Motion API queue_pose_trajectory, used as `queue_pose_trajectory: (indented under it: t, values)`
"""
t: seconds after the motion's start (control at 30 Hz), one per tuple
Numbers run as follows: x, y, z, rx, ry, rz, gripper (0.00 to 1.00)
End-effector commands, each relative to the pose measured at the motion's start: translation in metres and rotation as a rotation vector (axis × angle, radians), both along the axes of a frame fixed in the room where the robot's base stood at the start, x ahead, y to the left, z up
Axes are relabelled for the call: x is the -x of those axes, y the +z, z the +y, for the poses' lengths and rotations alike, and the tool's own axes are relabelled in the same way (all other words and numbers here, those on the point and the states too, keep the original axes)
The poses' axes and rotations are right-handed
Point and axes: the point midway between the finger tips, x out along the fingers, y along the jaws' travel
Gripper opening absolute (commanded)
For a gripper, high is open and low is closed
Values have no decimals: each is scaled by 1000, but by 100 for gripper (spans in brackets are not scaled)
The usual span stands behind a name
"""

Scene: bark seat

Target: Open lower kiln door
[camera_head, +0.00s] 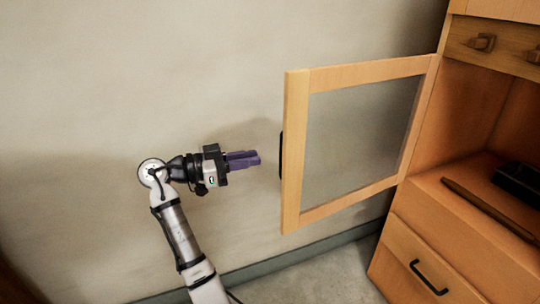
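The door (295,150) has a light wooden frame around a grey see-through pane. It stands swung wide open, hinged on its right side to a wooden cabinet (452,140). A dark handle (281,155) shows at the door's free left edge, mostly hidden behind the frame. My gripper (259,159) has purple fingers pointing right at the handle. It is a short way left of the handle and appears apart from it. The two fingers overlap in this view, so I cannot tell how far apart they are. Nothing shows between them.
The cabinet's opening holds a dark box-like object (520,182) and a long brown strip (490,208). A drawer with a black handle (428,278) is below, and wooden knobs (481,42) are above. A plain wall (150,70) runs behind my arm. Grey floor (340,272) lies under the door.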

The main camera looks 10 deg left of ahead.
Motion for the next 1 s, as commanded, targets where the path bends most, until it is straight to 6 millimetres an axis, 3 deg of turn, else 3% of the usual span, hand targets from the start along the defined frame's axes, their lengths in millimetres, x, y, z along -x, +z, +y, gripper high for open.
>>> queue_pose_trajectory:
  t: [0.1,0.3,0.87,1.0]
  values:
    - [12,0,21,0,3,0,17]
    - [24,0,39,-1,0,1,17]
    - [26,0,42,-1,-1,1,17]
    - [17,14,51,20,108,10,17]
